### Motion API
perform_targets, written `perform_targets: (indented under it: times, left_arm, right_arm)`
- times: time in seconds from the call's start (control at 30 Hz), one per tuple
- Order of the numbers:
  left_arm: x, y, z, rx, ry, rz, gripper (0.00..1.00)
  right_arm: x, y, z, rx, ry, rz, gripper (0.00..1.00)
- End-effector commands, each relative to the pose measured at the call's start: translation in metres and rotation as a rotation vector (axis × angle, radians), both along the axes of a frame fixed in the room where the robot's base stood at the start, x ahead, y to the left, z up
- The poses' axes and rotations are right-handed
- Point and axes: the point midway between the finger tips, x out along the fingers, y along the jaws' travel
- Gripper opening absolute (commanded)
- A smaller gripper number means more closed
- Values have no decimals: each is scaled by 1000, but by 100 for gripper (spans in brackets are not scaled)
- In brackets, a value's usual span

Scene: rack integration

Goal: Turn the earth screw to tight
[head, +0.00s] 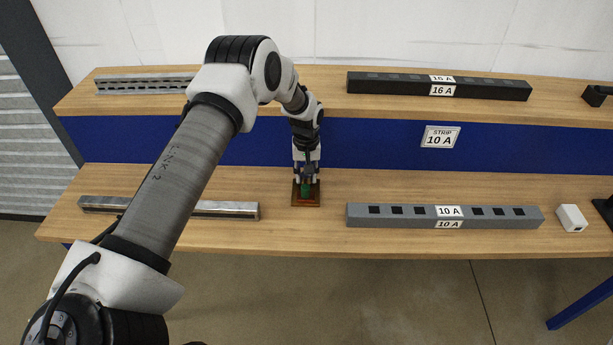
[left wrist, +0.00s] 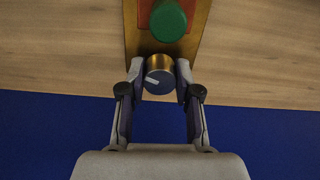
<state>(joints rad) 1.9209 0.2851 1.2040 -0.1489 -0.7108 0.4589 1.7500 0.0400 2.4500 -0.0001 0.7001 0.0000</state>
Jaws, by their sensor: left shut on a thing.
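The earth screw (left wrist: 159,80) shows in the left wrist view as a round brass-sided knob with a dark blue face and a pale pointer mark. The pointer lies slantwise toward the left. My left gripper (left wrist: 160,68) is shut on this knob, one fingertip on each side. Above it in that view is a green round cap (left wrist: 168,20) on a red block, on a brass plate (left wrist: 134,45). In the head view my left gripper (head: 306,178) points down over the brown plate (head: 307,203) on the front shelf and largely hides the knob.
The wooden front shelf (head: 330,240) holds a metal rail (head: 225,209) at left, a grey 10 A strip (head: 390,216) and a white box (head: 571,218) at right. The upper shelf holds another rail (head: 135,84) and a black 16 A strip (head: 390,84). Bare wood flanks the plate.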

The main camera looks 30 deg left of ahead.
Motion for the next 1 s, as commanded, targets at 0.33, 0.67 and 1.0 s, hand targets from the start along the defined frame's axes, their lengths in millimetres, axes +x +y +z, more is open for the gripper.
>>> perform_targets:
  times: [0.33,0.67,1.0]
  left_arm:
    - [2,1,1,2,-7,-326,0]
    - [3,1,2,3,-8,-638,0]
    - [3,2,2,5,-9,-961,0]
  right_arm:
    - [0,0,-9,0,0,0,57]
    - [0,0,-17,0,0,0,57]
    - [0,0,-24,0,0,0,57]
